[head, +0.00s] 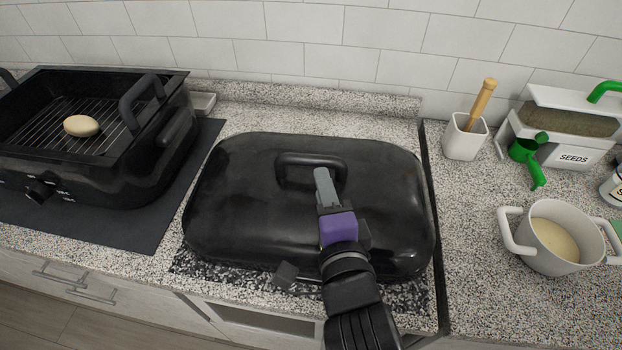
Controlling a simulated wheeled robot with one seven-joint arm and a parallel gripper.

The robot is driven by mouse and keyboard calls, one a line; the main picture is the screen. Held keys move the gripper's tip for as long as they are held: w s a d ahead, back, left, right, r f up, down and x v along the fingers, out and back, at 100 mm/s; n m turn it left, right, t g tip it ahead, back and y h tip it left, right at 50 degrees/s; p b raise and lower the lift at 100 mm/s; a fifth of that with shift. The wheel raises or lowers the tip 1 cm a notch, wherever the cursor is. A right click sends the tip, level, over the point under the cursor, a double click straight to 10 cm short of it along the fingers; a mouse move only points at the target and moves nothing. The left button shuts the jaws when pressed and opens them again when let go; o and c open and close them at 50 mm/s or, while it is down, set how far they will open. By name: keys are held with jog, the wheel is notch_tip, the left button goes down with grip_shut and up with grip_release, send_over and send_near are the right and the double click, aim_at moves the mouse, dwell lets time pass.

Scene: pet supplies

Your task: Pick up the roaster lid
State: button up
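The roaster lid (240,200) is a large black rounded rectangle lying on the counter in the middle of the head view. Its loop handle (295,157) stands up near the centre of its top. My gripper (323,180) reaches in from the bottom of the view, over the lid, with its grey fingertips at the right part of the handle. The fingers overlap in this view, so I cannot tell whether they are open, shut or touching the handle. My arm hides part of the lid's front right.
The black roaster (110,180), with a wire rack (40,125) and a pale oval item (82,125), stands at left on a dark mat (150,230). At right are a white pot (550,262), a white cup (463,142) and a seed bin (560,150). A tiled wall closes the back.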

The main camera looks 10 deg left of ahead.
aim_at(317, 164)
jog(key=shift+w+a+m, duration=0.2)
jog(key=shift+w+m, duration=0.15)
jog(key=shift+m, duration=0.25)
jog(key=p+x, duration=0.1)
jog(key=x, duration=0.2)
jog(key=p+x, duration=0.1)
jog(key=x, duration=0.2)
jog(key=shift+w+r, duration=0.15)
jog(key=shift+w, duration=0.15)
jog(key=shift+w+a, duration=0.15)
jog(key=shift+w, duration=0.25)
grip_shut()
dwell(0.4)
